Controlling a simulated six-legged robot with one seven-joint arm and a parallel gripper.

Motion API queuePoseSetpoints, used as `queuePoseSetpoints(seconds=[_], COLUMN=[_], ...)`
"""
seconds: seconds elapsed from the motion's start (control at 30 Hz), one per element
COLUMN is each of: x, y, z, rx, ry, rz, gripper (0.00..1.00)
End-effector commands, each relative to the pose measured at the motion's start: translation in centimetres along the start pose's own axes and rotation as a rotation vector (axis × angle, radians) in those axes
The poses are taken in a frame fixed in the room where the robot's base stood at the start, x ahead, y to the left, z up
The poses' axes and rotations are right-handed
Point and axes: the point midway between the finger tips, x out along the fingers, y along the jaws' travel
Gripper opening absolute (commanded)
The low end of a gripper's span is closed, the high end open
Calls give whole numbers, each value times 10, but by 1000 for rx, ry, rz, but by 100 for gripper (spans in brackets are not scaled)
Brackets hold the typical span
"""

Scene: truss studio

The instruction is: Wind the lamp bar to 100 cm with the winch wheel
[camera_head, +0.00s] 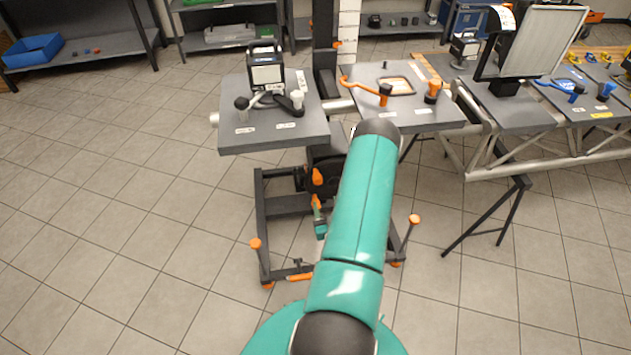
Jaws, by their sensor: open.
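A dark upright mast (325,60) stands behind the grey worktop, on a black base frame (262,215) with orange knobs. A white scale strip (348,30) runs beside the mast; its marks are too small to read. A dark mechanism (322,158) sits low on the mast under the worktop, with an orange grip (318,177) below it. It may be the winch; my arm hides its right side and I cannot make out a full wheel. My teal arm reaches up the middle, and my gripper is not in view.
A second board (440,118) with orange handles lies to the right, on a metal truss (478,172). A black trestle leg (512,215) stands below. The tiled floor at left is clear.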

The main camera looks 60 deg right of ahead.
Motion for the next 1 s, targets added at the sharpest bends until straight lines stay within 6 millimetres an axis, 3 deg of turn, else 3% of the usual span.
queuePoseSetpoints(seconds=[0.3, 0.5, 0.7, 0.93, 1.0], x=[65, 98, 113, 114, 114], y=[0, -3, -5, -6, -5], z=[-1, 0, -1, -1, -1], rx=[1, 2, 3, 2, 2], ry=[4, 2, 1, 1, 1], rz=[-1, -3, -3, -4, -4], gripper=[52, 52, 52, 52, 42])
